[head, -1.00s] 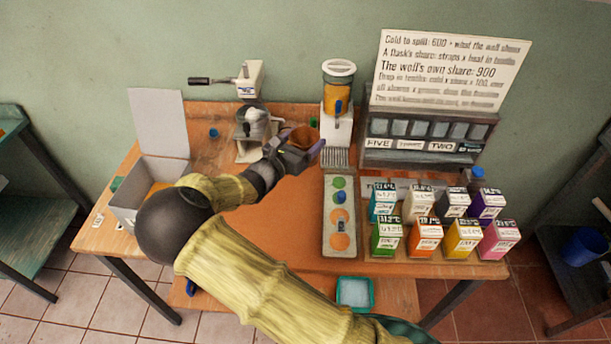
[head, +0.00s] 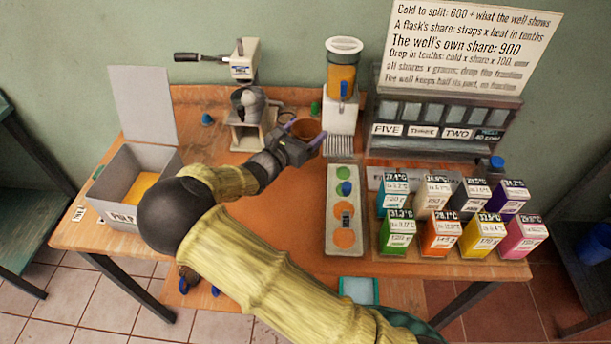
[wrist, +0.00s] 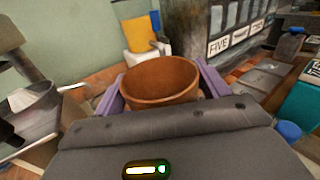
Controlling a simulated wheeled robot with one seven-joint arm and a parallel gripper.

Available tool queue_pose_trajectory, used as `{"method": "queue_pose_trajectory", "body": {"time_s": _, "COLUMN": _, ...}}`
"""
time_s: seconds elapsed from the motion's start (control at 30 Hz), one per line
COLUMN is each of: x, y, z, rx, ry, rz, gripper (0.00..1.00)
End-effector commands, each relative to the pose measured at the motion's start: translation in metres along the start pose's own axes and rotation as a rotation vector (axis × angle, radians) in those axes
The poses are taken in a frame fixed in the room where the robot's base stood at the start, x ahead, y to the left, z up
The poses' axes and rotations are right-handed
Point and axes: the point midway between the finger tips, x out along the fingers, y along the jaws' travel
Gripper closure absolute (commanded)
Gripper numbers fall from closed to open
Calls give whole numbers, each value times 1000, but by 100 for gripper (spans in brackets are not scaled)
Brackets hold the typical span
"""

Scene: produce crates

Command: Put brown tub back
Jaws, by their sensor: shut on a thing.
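The brown tub (wrist: 160,82) is a round open bowl, held upright between the purple fingers of my gripper in the wrist view. In the head view the brown tub (head: 306,128) is at the tip of my gripper (head: 304,136), partly hidden by it. My gripper (wrist: 160,90) is shut on the tub. It is over the back middle of the orange-brown table, between the white hand-cranked machine (head: 246,108) and the white dispenser (head: 341,88) with its orange-filled hopper. The tub looks empty inside. I cannot tell whether its base touches anything.
A grey open box (head: 122,182) stands at the left. A panel (head: 329,232) with coloured discs lies right of my arm, beside several coloured cartons (head: 440,232). A dark rack (head: 430,110) with labels stands behind. The table's middle is partly clear.

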Motion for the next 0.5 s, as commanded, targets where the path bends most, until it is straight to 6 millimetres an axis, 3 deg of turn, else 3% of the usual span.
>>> {"method": "queue_pose_trajectory", "body": {"time_s": 0.17, "x": 0, "y": 1, "z": -11, "rx": -4, "ry": -1, "rz": 0, "gripper": 54}}
{"method": "queue_pose_trajectory", "body": {"time_s": 0.4, "x": 1, "y": 3, "z": -52, "rx": -4, "ry": -1, "rz": 1, "gripper": 54}}
{"method": "queue_pose_trajectory", "body": {"time_s": 0.5, "x": 0, "y": 4, "z": -61, "rx": 0, "ry": -1, "rz": 1, "gripper": 54}}
